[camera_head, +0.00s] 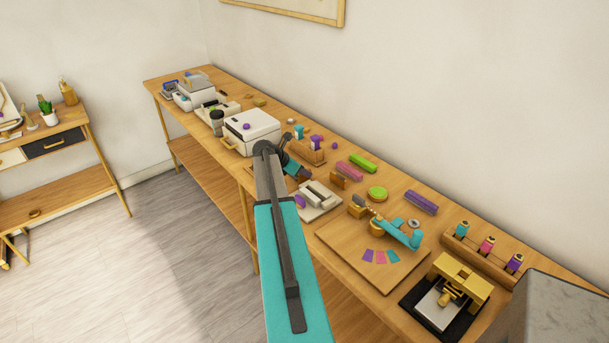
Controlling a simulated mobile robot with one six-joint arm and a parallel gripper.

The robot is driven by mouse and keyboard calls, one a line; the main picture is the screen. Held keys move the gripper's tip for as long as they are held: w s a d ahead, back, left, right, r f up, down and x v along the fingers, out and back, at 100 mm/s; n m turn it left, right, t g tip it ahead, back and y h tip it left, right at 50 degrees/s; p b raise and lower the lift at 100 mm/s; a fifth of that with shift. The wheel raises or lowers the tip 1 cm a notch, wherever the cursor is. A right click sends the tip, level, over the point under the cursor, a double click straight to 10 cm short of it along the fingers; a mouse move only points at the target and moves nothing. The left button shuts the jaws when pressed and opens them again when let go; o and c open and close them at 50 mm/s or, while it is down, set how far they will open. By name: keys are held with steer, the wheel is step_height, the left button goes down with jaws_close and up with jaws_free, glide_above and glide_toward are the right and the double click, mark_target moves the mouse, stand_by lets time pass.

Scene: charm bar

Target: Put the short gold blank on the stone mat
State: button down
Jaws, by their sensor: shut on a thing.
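My gripper (304,174) is small and far off in the head view, low over the middle of the long workbench. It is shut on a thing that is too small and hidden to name. I cannot make out the short gold blank for certain. I cannot tell whether this slab is the stone mat.
A white machine (251,128) stands left of my gripper. A wooden holder (310,153) with coloured pieces is behind it. Pink (349,170), green (363,162) and purple (421,202) bars lie to the right. A wooden board (387,281) and a gold press (455,281) stand nearer.

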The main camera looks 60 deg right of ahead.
steer(key=shift+r+b, duration=0.8)
steer(key=shift+r, duration=0.65)
steer(key=a+b, duration=0.1)
steer(key=a, duration=0.4)
steer(key=a+r+b, duration=0.1)
steer(key=a+b, duration=0.1)
steer(key=a, duration=0.3)
steer(key=a+r+b, duration=0.1)
steer(key=a, duration=0.5)
steer(key=shift+s, duration=0.2)
steer(key=shift+f, duration=0.1)
